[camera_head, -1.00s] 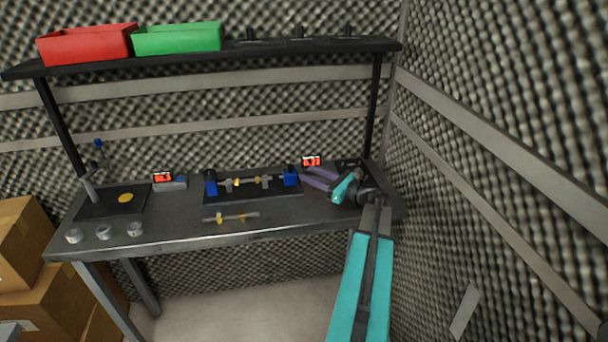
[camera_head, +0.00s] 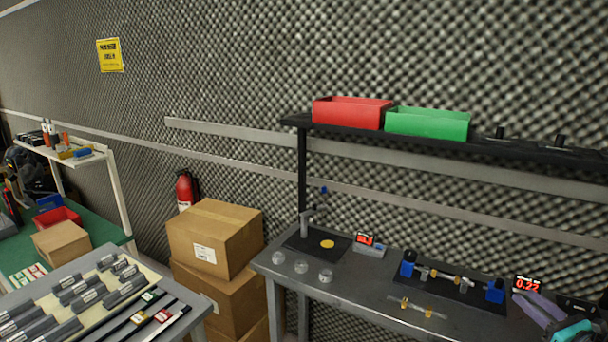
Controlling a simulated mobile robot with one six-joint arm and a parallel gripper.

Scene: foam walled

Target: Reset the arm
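My arm shows only in part at the bottom right corner, as a teal and dark piece (camera_head: 572,332) over the right end of the dark workbench (camera_head: 375,297). Purple-grey finger-like parts of my gripper (camera_head: 540,308) lie beside a small red-lit display (camera_head: 527,284). Whether the fingers are apart or closed cannot be made out. A shaft with brass-coloured rings (camera_head: 418,308) lies on the bench front. Another shaft (camera_head: 446,277) rests in a fixture with blue end blocks (camera_head: 407,264).
A shelf (camera_head: 480,147) above the bench holds a red bin (camera_head: 350,113) and a green bin (camera_head: 428,123). Stacked cardboard boxes (camera_head: 215,238) stand left of the bench. A table with grey cylinders (camera_head: 95,290) is at lower left. A fire extinguisher (camera_head: 184,190) hangs on the wall.

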